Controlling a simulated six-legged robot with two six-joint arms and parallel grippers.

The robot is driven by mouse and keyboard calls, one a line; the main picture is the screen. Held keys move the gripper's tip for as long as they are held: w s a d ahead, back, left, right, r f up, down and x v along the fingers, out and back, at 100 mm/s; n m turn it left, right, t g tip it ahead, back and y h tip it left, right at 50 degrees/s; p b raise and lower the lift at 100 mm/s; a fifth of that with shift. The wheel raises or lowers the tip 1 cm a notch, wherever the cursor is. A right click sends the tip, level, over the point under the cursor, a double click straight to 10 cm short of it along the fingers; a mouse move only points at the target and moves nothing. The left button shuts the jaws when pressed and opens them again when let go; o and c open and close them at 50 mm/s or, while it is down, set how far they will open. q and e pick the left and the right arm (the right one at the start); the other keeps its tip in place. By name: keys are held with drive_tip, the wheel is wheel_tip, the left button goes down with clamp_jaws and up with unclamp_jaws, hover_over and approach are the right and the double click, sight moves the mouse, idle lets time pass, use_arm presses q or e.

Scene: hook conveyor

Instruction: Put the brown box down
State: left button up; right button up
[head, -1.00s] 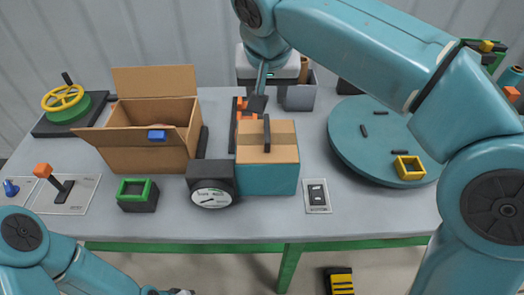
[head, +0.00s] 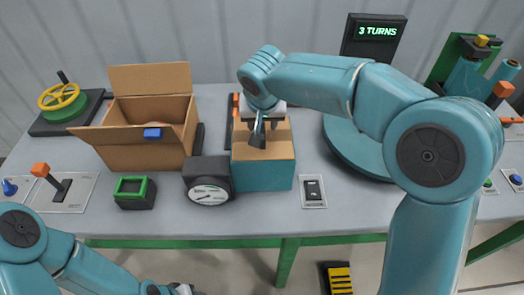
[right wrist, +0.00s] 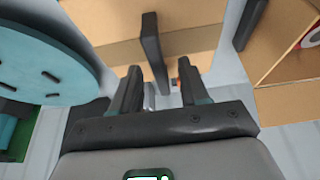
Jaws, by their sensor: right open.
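A brown-topped box (head: 275,151) with a teal lower part and a dark upright handle stands on the table, right of the dial scale. My right gripper (head: 258,137) is over its top and hides much of the handle. In the right wrist view the open gripper (right wrist: 160,82) has its fingers apart, with the dark handle (right wrist: 152,48) showing beyond and between them. I see no grip on the handle. An open brown carton (head: 143,157) with raised flaps stands at the left.
The dial scale (head: 208,183) stands close left of the teal-and-brown box. A switch plate (head: 313,190) lies at its right. A teal turntable (head: 350,155) is behind my right arm. A display (head: 374,33) reads "3 TURNS". The table's front strip is clear.

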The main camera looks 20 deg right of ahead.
drive_tip(key=shift+d+f, duration=0.1)
drive_tip(key=shift+f, duration=0.05)
drive_tip(key=shift+s, duration=0.15)
clamp_jaws()
drive_tip(key=shift+w+r, duration=0.2)
idle(1.0)
